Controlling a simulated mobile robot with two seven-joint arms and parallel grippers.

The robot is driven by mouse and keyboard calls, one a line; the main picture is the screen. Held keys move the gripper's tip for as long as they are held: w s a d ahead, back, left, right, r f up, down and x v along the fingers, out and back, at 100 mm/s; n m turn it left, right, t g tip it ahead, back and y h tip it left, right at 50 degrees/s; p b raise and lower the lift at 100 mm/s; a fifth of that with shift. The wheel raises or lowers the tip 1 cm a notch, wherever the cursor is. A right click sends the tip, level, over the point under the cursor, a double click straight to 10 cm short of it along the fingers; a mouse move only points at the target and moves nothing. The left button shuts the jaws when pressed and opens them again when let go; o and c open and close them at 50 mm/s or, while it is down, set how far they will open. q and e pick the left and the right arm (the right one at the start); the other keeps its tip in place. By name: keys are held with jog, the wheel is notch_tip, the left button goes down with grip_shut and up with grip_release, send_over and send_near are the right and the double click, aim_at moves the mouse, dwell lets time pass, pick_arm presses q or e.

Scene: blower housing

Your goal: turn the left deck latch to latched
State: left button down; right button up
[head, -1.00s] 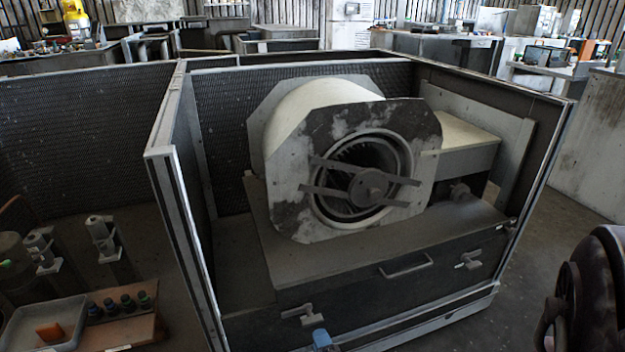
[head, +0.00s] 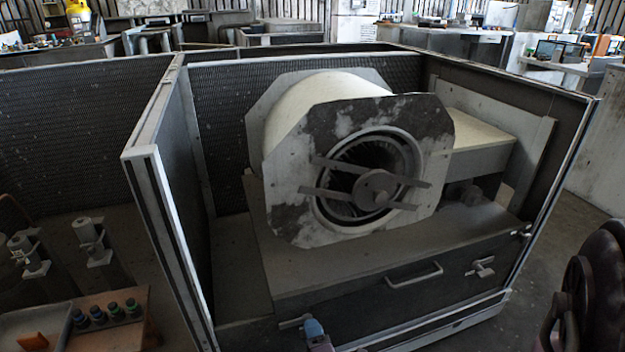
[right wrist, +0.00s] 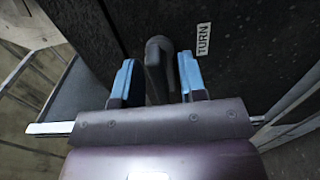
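The left deck latch (head: 290,323) is on the lower left of the front panel below the blower deck. In the head view my right gripper (head: 314,330) covers its right part. In the right wrist view the latch's dark handle (right wrist: 157,67) stands between the blue fingertips of my right gripper (right wrist: 158,80). The fingers are apart, with a gap visible on both sides of the handle. A TURN label (right wrist: 203,39) is on the panel just right of it. My left gripper is in neither view.
The blower housing (head: 290,190) sits on the deck inside a walled frame. A pull handle (head: 413,274) and a right latch (head: 480,267) are on the same front panel. A frame post (head: 165,240) stands left of the left latch. A tray (head: 35,325) lies at lower left.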

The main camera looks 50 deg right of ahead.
jog(key=shift+c, duration=0.4)
grip_shut()
jog(key=shift+d, duration=0.1)
